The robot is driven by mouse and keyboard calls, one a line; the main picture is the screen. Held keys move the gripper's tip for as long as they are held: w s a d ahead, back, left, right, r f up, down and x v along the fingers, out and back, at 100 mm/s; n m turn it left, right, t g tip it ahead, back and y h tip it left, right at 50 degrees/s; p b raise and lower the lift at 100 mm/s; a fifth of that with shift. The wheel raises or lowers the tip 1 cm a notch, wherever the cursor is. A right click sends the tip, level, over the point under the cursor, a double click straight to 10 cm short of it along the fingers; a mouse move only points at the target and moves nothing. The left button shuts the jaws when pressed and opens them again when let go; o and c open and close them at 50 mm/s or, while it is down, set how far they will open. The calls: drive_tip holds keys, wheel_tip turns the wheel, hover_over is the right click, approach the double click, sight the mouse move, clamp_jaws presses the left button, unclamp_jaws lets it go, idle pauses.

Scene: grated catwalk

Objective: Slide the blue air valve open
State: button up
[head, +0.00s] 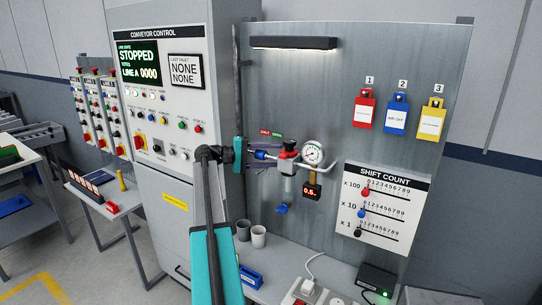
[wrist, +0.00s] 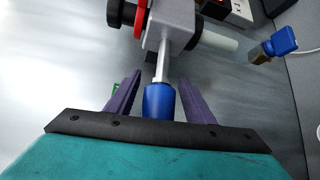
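The blue valve sleeve (wrist: 158,101) sits on a metal rod running into the grey air unit (wrist: 170,28). In the head view the blue sleeve (head: 260,155) shows small at the left of the air unit (head: 288,160), below a red SHUT label (head: 265,132) and a green OPEN label (head: 277,135). My gripper (wrist: 159,88) is open, with one purple finger on each side of the sleeve and a gap visible on both sides. It also shows in the head view (head: 250,155), partly hidden by my wrist.
A round gauge (head: 312,153) and a small display (head: 311,191) are right of the unit. A blue drain handle (head: 282,208) hangs below it. The grey panel (head: 345,60) stands close behind. Two cups (head: 258,237) stand on the bench below.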

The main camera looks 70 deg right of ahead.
drive_tip(key=shift+w, duration=0.2)
drive_tip(key=b+v, duration=0.4)
drive_tip(key=v, duration=0.9)
drive_tip(key=shift+w+a+b, duration=0.15)
drive_tip(key=shift+w+b, duration=0.15)
drive_tip(key=shift+b, duration=0.1)
drive_tip(key=shift+r, duration=0.1)
